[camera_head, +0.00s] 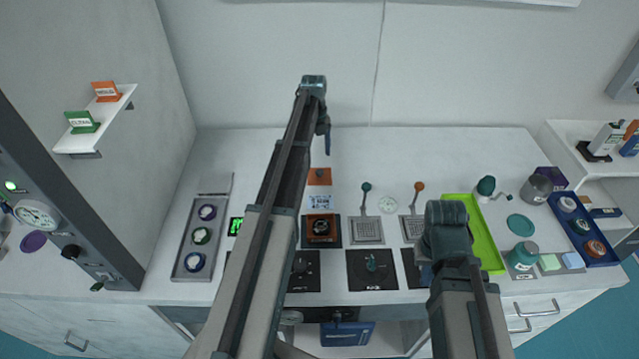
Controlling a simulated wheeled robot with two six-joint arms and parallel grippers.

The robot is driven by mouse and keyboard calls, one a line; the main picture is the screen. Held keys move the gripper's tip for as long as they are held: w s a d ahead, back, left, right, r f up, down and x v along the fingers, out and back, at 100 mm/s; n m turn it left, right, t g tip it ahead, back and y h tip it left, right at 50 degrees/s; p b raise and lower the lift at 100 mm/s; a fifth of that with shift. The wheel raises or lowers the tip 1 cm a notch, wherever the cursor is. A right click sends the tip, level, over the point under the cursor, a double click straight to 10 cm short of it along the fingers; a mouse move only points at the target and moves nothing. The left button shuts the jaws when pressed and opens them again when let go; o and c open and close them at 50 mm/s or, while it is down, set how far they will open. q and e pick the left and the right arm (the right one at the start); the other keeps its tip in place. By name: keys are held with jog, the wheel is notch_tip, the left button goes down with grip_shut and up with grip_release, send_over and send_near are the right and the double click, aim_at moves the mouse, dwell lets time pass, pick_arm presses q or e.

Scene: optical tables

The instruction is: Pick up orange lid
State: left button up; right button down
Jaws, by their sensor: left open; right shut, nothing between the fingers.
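I cannot clearly make out a loose orange lid. A round orange-brown piece (596,248), possibly the lid, sits at the near end of the blue tray (612,262) on the right. A flat orange square (319,177) lies on the table just right of my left arm. My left arm reaches up over the table's middle, with its open gripper (324,138) hanging at the far end, small in the picture and far from the blue tray. My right gripper (425,272) is shut and empty, low at the green tray's left side, mostly hidden by its own arm.
A bright green tray (488,250) lies right of my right arm. A teal disc (520,225), a teal-lidded jar (523,256) and a grey cup (537,188) stand right of it. A grey tray (181,258) with several round pieces lies left. The table's back strip is clear.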

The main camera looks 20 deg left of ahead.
aim_at(320, 172)
pick_arm(q)
jog(key=shift+d+f+b, duration=0.1)
jog(key=shift+f+b, duration=0.55)
jog(key=shift+f, duration=0.5)
pick_arm(e)
jog(key=shift+f, duration=1.1)
pick_arm(q)
jog(key=shift+s, duration=0.1)
pick_arm(e)
jog(key=shift+f, duration=0.1)
pick_arm(q)
jog(key=f+b, duration=0.5)
jog(key=shift+s+d+f, duration=0.1)
jog(key=shift+d+f, duration=0.1)
jog(key=shift+d, duration=0.05)
pick_arm(e)
notch_tip(320, 172, down, 5)
jog(key=shift+f, duration=0.1)
pick_arm(q)
jog(key=shift+r, duration=0.1)
grip_shut()
